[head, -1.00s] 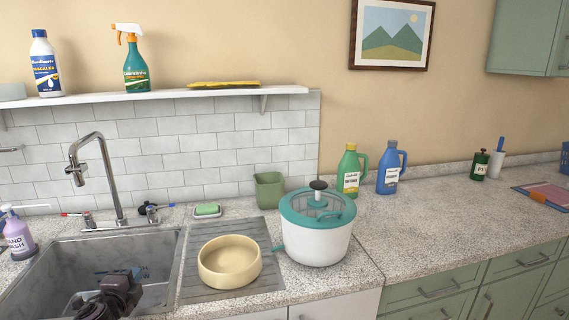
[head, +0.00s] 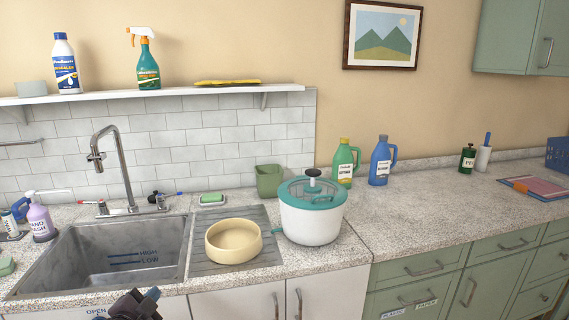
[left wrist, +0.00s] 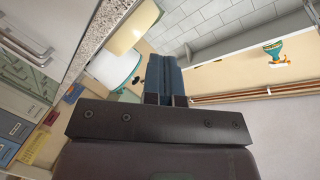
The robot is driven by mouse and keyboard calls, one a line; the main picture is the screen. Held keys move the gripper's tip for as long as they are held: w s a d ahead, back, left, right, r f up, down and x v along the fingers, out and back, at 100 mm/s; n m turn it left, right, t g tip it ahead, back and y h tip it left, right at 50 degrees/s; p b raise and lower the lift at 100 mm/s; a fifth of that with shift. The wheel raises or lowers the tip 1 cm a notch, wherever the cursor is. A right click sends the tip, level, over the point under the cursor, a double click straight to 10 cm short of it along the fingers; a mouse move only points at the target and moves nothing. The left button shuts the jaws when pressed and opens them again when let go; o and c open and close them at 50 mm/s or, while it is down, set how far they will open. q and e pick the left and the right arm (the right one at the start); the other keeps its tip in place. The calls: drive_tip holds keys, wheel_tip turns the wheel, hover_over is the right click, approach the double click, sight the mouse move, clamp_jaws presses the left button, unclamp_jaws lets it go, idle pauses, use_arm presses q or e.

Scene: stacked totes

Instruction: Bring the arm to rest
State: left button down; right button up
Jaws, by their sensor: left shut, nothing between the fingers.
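My left gripper (head: 137,304) shows at the bottom edge of the head view, in front of the sink's front rim. It is dark with blue fingers, and its arm is mostly cut off by the frame. In the left wrist view the blue fingers (left wrist: 165,78) are together with nothing between them. My right gripper is in neither view.
The empty grey sink (head: 118,255) has a tall tap (head: 122,165) behind it. A cream bowl (head: 233,241) and a white pot with teal lid (head: 311,215) stand to its right. The speckled counter (head: 430,218) is largely clear. Cabinet doors (head: 262,300) lie below.

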use_arm(q)
drive_tip(key=s+d+f+n+g, duration=0.1)
drive_tip(key=s+f+n, duration=0.2)
drive_tip(key=s, duration=0.6)
drive_tip(key=s+d+f+n+g+y, duration=0.1)
drive_tip(key=s+f+n, duration=0.3)
drive_tip(key=s+f, duration=0.4)
drive_tip(key=s+d+f+n+g, duration=0.1)
drive_tip(key=s+f, duration=0.4)
drive_tip(key=s, duration=0.7)
drive_tip(key=n+g, duration=0.1)
drive_tip(key=n, duration=0.1)
drive_tip(key=shift+d+f+n+g+y, duration=0.25)
drive_tip(key=shift+d+n+g+y, duration=0.05)
drive_tip(key=shift+d, duration=0.1)
